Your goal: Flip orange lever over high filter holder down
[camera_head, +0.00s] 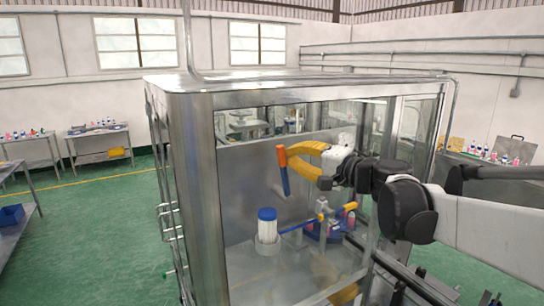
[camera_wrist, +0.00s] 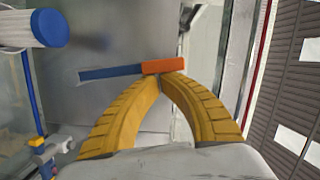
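The lever has an orange end (camera_head: 281,156) on top and a blue lower part (camera_head: 286,182). It stands nearly upright, slightly tilted, inside the glass-walled cabinet. In the wrist view the orange end (camera_wrist: 165,66) and blue part (camera_wrist: 112,73) lie across the picture. My gripper (camera_head: 290,156) has yellow fingers, which converge at the orange end. In the wrist view the fingertips of my gripper (camera_wrist: 162,76) meet, with the orange end just beyond them rather than between them. Exact contact is unclear. I cannot clearly identify the high filter holder.
A white cylinder with a blue top (camera_head: 267,225) stands below the lever; it also shows in the wrist view (camera_wrist: 45,28). A blue bar with yellow ends (camera_head: 303,225) and a blue fixture with pink-and-white items are right of it. The cabinet's metal post (camera_head: 203,195) stands left.

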